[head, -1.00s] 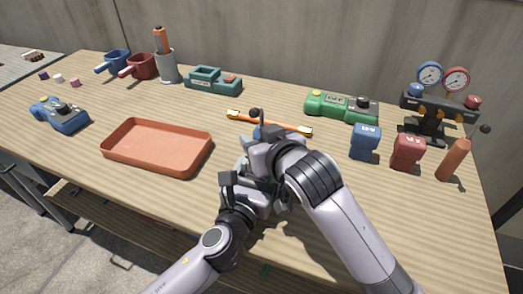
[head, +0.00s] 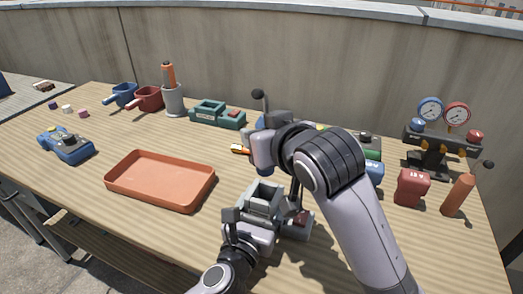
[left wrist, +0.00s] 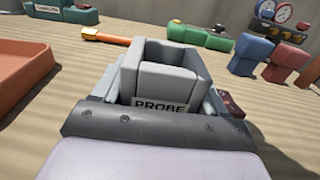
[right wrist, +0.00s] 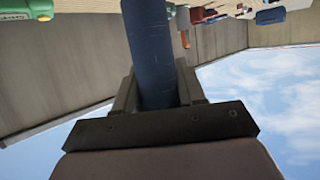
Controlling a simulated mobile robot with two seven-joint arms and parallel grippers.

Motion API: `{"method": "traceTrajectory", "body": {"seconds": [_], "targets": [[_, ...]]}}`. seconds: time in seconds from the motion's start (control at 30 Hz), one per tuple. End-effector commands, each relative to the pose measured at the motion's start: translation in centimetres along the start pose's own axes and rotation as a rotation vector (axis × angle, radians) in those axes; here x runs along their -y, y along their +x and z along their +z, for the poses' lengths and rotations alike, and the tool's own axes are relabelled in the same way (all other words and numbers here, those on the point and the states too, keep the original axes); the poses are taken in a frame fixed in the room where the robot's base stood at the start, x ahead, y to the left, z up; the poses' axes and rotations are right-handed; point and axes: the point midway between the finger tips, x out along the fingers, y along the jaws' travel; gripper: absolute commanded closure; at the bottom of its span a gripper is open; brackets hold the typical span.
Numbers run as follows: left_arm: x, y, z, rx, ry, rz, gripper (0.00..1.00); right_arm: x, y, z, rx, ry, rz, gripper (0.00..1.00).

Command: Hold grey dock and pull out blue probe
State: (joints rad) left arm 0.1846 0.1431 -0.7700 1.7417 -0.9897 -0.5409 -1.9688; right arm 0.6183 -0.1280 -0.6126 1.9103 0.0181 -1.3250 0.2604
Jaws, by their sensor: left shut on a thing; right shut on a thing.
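The grey dock (head: 264,195) stands on the table in front of me. It shows a PROBE label in the left wrist view (left wrist: 160,78), and its top pocket looks empty. My left gripper (head: 249,220) is shut on the dock's near side. My right gripper (head: 275,143) is raised above and behind the dock, shut on the blue probe (right wrist: 150,50). In the head view my right arm hides most of the probe; a black ball tip (head: 258,94) sticks up there.
An orange tray (head: 160,180) lies left of the dock. A teal dock (head: 217,114) and a grey cup (head: 173,100) with an orange tool stand at the back. A red block (head: 412,187), an orange probe (head: 457,196) and a gauge stand (head: 435,145) are at right.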

Motion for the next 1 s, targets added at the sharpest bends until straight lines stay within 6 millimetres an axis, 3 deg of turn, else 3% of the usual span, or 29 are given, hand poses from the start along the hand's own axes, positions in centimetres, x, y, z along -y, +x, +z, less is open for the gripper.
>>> {"method": "traceTrajectory", "body": {"seconds": [0.27,0.3,0.37,0.77,1.0], "targets": [[0.0,0.0,-0.1,-0.001,0.000,0.001,0.68,0.0,-0.1,-0.3,-0.003,0.000,0.000,0.99],[0.0,0.0,-0.1,-0.001,0.000,0.001,0.18,0.0,-0.1,-0.3,-0.003,0.000,0.000,0.99],[0.0,0.0,-0.1,-0.001,0.000,0.001,0.00,0.0,-0.1,-0.3,-0.003,0.000,0.000,0.99],[0.0,-0.3,0.0,-0.001,0.000,0.000,0.00,0.0,-0.2,-0.4,-0.002,0.000,0.000,0.99],[0.0,-2.9,0.1,-0.003,0.000,-0.001,0.00,0.0,-0.5,-1.2,-0.002,0.000,0.000,0.99]]}}
